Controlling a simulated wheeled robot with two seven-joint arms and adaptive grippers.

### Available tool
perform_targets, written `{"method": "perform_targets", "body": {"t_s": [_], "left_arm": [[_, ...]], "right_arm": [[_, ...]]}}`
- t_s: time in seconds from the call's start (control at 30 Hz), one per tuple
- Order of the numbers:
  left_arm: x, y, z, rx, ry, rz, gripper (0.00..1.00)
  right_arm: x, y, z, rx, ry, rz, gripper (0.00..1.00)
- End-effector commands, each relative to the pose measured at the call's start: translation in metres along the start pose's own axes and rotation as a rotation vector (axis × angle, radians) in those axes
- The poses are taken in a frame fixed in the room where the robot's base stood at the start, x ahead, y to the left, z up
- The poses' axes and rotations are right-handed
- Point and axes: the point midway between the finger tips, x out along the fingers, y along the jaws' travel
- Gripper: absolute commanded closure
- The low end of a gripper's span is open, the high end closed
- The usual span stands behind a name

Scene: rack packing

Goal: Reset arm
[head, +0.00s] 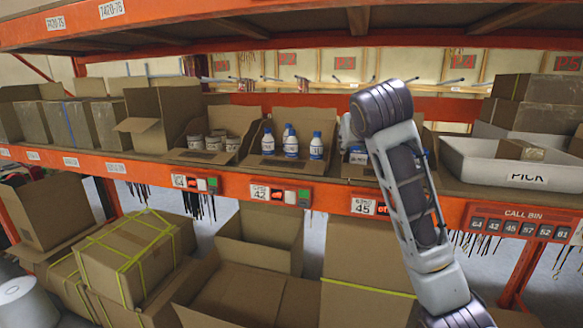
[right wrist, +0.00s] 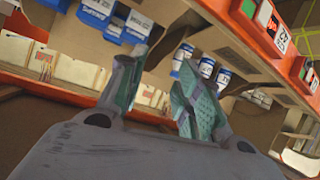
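My right arm reaches up across the right of the head view to the shelf, in front of the box above label 45. Its gripper is hidden there. In the right wrist view my right gripper (right wrist: 160,85) is open, with its two green-grey fingers apart and nothing between them. Blue-and-white packs (right wrist: 100,18) and white bottles with blue labels (right wrist: 206,70) in shelf boxes lie beyond the fingers. My left gripper is in neither view.
The orange shelf (head: 233,178) holds open boxes with jars (head: 213,143) and bottles (head: 291,146). A grey PICK tote (head: 475,165) stands to the right of my arm. Cardboard boxes (head: 130,258) crowd the space below the shelf, and another orange beam (head: 190,25) runs above.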

Motion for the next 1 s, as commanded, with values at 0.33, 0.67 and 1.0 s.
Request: {"method": "perform_targets", "body": {"t_s": [0.33,0.67,1.0], "left_arm": [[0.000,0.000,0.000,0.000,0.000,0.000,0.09],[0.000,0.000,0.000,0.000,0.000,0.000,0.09],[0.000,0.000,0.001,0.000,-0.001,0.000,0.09]], "right_arm": [[0.041,-0.007,0.079,-0.015,-0.094,-0.040,0.66],[0.066,-0.011,0.155,-0.026,-0.177,-0.073,0.66],[0.081,-0.014,0.234,-0.033,-0.262,-0.102,0.66]]}}
